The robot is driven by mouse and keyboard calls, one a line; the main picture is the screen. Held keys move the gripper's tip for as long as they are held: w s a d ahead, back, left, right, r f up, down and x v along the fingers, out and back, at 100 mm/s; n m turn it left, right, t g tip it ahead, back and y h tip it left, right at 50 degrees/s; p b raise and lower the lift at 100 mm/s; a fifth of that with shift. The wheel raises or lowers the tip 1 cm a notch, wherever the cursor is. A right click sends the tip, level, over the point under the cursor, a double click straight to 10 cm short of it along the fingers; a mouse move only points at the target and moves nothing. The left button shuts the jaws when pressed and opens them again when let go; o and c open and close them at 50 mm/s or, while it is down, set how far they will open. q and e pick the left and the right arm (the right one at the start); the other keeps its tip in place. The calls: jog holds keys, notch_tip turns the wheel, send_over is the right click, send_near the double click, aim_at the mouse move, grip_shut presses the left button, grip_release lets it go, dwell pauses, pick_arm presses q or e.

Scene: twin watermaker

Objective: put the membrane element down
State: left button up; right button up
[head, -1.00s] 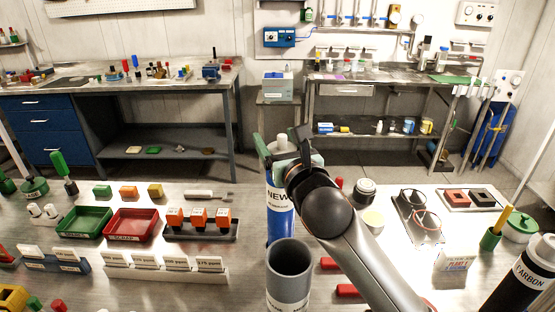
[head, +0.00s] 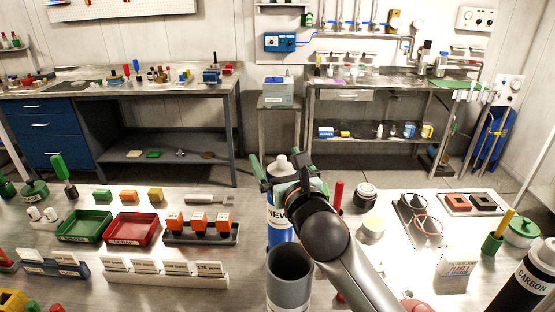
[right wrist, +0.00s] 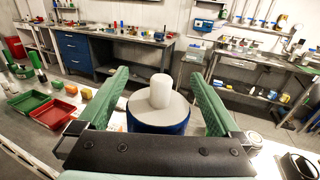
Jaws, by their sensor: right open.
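The membrane element is a blue cylinder marked NEW (head: 280,232) with a grey-white top and a white stub. It stands upright behind a grey open tube (head: 290,276), which hides its base. My right gripper (head: 279,172) is at its upper end, with a green finger on either side. In the right wrist view the jaws (right wrist: 158,76) are spread wide, with gaps between the fingers and the element's top (right wrist: 160,112). My left gripper is not in view.
A red bin (head: 133,228) and a green bin (head: 84,225) lie to the left, beside a rack with orange blocks (head: 200,237). White label cards stand in front. To the right are a tray with rings (head: 420,222) and a black CARBON cylinder (head: 522,282).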

jog(key=shift+r, duration=0.15)
jog(key=v, duration=1.2)
dwell(0.4)
